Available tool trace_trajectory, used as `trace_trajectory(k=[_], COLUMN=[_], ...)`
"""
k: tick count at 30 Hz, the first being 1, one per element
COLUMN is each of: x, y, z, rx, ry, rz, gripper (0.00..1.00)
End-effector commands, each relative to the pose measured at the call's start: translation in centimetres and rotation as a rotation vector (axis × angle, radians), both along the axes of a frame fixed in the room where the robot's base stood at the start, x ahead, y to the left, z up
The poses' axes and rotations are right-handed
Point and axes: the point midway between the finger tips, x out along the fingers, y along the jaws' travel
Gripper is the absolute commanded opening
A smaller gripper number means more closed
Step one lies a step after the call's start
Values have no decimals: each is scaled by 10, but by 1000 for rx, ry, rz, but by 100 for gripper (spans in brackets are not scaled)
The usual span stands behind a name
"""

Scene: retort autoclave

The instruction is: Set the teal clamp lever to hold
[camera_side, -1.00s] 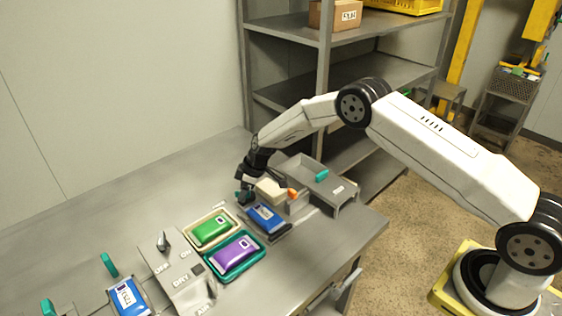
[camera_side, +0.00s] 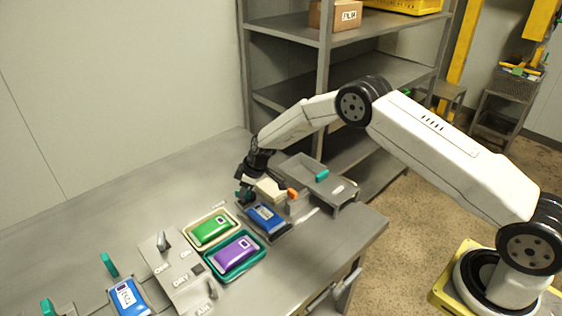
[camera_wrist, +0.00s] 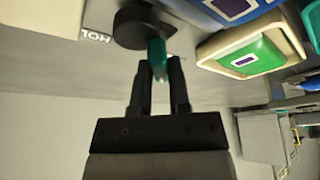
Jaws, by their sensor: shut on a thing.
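The teal clamp lever (camera_wrist: 156,56) stands out from a round black hub (camera_wrist: 136,24) in the wrist view. My gripper (camera_wrist: 162,70) is shut on the lever, with one dark finger on each side of it. In the side view my gripper (camera_side: 244,194) is low at the far side of the blue pouch (camera_side: 266,217), and the lever is mostly hidden by it.
A cream block (camera_side: 270,190) with an orange end sits close by my gripper. A grey tray (camera_side: 340,197) stands to its right. Green (camera_side: 211,230) and purple (camera_side: 234,252) pouches lie in trays at the front, beside a switch panel (camera_side: 166,268). The bench behind is clear.

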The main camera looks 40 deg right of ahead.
Motion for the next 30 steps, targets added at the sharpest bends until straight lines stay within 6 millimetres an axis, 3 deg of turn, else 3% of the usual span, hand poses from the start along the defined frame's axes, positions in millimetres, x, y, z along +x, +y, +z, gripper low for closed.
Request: trace_trajectory(k=[30], x=[-1], y=[2], z=[0], rx=[-1], ry=[-1], rz=[-519], gripper=[0])
